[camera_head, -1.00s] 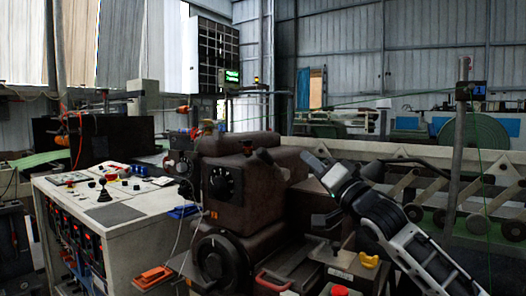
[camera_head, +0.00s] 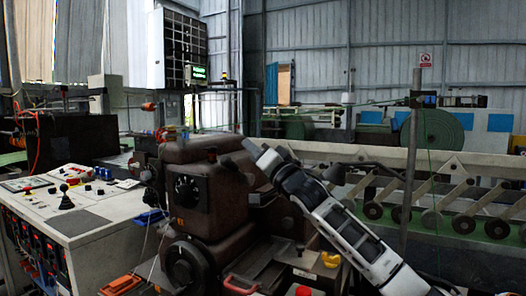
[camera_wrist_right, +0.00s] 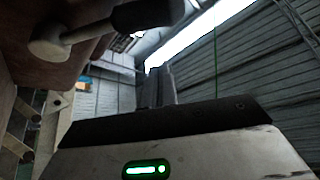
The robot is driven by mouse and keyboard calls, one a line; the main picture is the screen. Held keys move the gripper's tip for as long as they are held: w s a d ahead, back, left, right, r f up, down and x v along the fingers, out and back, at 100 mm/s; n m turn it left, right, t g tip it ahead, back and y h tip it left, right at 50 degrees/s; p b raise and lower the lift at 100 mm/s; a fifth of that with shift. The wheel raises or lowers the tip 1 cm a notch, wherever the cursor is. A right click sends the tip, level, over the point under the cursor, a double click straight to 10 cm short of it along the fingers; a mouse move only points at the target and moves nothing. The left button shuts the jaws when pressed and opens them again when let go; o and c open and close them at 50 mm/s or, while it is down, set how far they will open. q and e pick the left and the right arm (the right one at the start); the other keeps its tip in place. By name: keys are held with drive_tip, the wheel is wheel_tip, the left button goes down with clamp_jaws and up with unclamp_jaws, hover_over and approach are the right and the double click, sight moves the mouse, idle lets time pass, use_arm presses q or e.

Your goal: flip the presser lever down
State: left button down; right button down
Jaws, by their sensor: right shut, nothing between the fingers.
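The brown sewing machine head (camera_head: 205,185) stands at the middle left of the head view, with a black dial on its front. In the right wrist view, the presser lever (camera_wrist_right: 148,15) crosses the top left. It has a dark handle and a pale round boss (camera_wrist_right: 48,46) beside the brown casing. In the head view I cannot make the lever out clearly. My right gripper (camera_head: 250,147) is at the right of the machine head, near its upper part. Its shut, empty fingers (camera_wrist_right: 156,86) show in the wrist view, apart from the lever in the picture. My left gripper is out of view.
A white control cabinet (camera_head: 70,222) with buttons and a joystick stands at the left. A yellow knob (camera_head: 331,259) and a red button (camera_head: 303,291) are below my right arm. A pale rail with several rollers (camera_head: 470,165) runs along the right.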

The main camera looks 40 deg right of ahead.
sight(236, 170)
drive_tip(key=a+f, duration=0.1)
drive_tip(key=w+a+f, duration=0.1)
drive_tip(key=shift+a+f, duration=0.25)
drive_tip(key=shift+f, duration=0.15)
drive_tip(key=shift+a, duration=0.1)
idle(0.3)
